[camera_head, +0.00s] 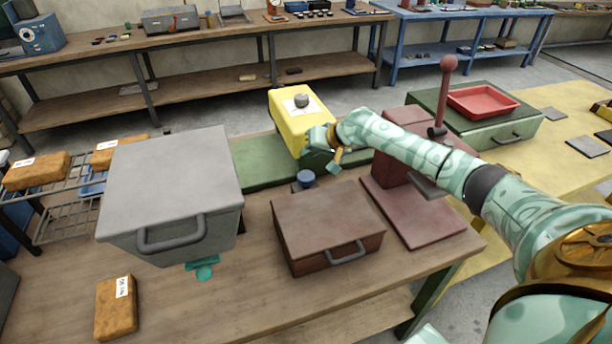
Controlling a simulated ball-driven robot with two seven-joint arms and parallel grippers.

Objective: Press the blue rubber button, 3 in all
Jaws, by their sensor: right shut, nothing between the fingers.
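The blue rubber button (305,178) is a small round blue cap on a dark base. My right gripper (336,160) is shut and empty. It hangs in front of the yellow box, a little above and to the right of the button in the picture, and appears apart from it. The height of the fingertips over the bench is hard to tell. My left gripper is not in view.
The grey box (172,175) stands left of the button and the brown box (325,222) in front of it. The yellow box (298,112) with a dark knob is behind. A maroon lever press (412,215) is at the right. An orange block (116,310) lies front left.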

